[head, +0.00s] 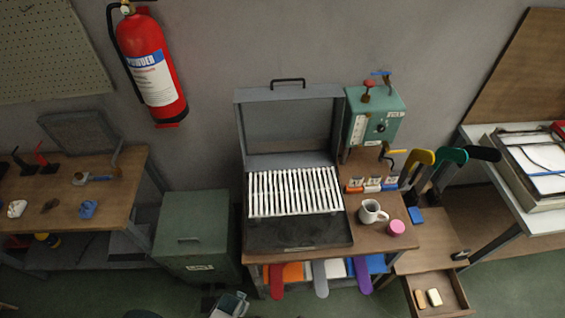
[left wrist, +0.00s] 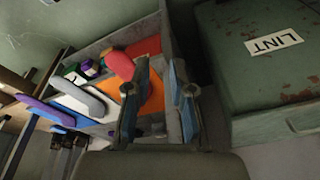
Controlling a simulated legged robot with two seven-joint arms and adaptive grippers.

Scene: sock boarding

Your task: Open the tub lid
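The green metal tub (head: 195,262) stands on the floor left of the central bench in the head view. Its lid (head: 190,212) is down and shut, with a small handle (head: 188,239) on it. In the left wrist view, a worn green box surface (left wrist: 240,85) labelled LINT fills the right side. My left gripper (left wrist: 160,75) is open and empty, its blue-padded fingers apart, beside the green box and not touching it. What looks like this gripper (head: 231,304) shows at the bottom edge of the head view. My right gripper is not in view.
A workbench (head: 120,185) stands left of the tub.

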